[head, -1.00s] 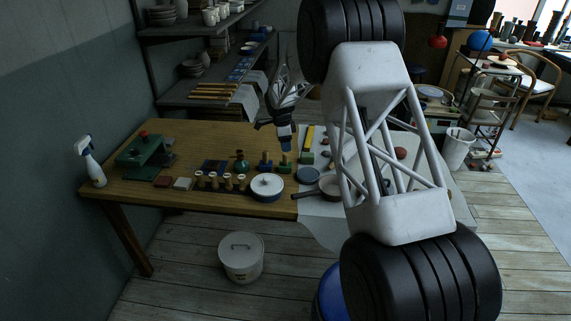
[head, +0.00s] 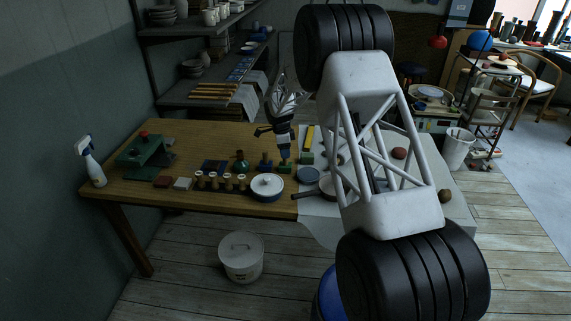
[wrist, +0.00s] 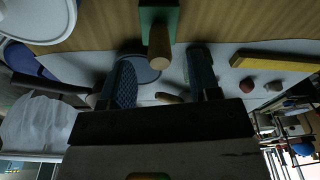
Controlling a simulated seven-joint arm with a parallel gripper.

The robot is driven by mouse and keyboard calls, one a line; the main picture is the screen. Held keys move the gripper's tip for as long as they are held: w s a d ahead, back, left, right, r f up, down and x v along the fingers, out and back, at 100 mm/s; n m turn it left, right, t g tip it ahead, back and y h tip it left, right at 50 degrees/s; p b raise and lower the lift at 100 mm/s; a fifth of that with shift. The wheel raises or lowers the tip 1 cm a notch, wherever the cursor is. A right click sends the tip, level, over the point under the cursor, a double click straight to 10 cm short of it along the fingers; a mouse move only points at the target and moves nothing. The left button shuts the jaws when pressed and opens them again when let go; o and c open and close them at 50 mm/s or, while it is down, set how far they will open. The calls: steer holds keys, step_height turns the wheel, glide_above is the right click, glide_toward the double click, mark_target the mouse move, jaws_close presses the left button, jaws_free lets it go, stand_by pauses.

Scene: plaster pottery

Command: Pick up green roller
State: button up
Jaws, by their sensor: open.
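A green piece with a light wooden handle, which I take to be the green roller (head: 284,169), lies on the wooden table near the edge of the white cloth. In the wrist view its green body (wrist: 158,14) is at the top middle, with the wooden handle pointing toward me. My gripper (head: 284,157) is directly above it in the head view and partly hides it. In the wrist view my gripper's two fingers (wrist: 161,54) are apart, and the handle's end appears between their tips. I cannot tell whether they touch it.
A yellow bar (head: 308,136) lies behind.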

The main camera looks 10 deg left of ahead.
mark_target(286, 165)
steer(key=shift+f, duration=0.1)
steer(key=shift+d+f, duration=0.15)
steer(key=shift+f, duration=1.1)
steer(key=shift+d+f, duration=0.15)
steer(key=shift+f, duration=1.1)
steer(key=shift+c, duration=0.5)
steer(key=c, duration=0.9)
